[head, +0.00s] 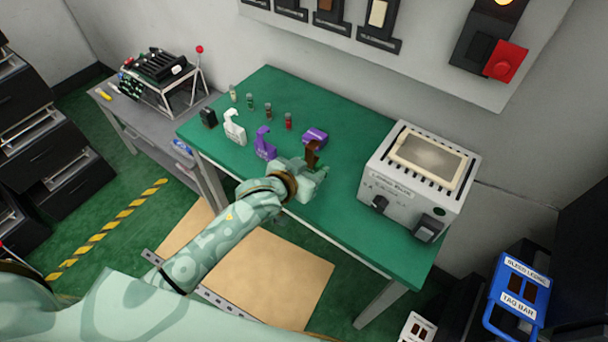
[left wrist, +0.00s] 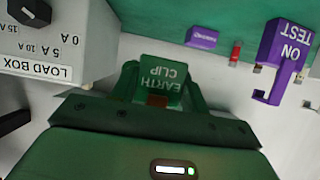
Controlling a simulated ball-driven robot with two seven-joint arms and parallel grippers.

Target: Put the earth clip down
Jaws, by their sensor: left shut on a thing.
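The earth clip is a green block with white lettering, held between my left gripper's fingers in the left wrist view (left wrist: 163,78). In the head view a brown hooked part (head: 313,153) rises at the tips of my left gripper (head: 316,176); most of the clip is hidden there. My left gripper is shut on the clip at the front part of the green bench (head: 345,122). I cannot tell whether the clip touches the bench top. My right gripper is not in view.
A grey load box (head: 402,195) stands to the right. A purple block (head: 315,135) lies just behind the gripper. A purple ON TEST hook (head: 264,143), a white hook (head: 233,128), a black block (head: 208,117) and several small posts stand left. Bench between gripper and load box is clear.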

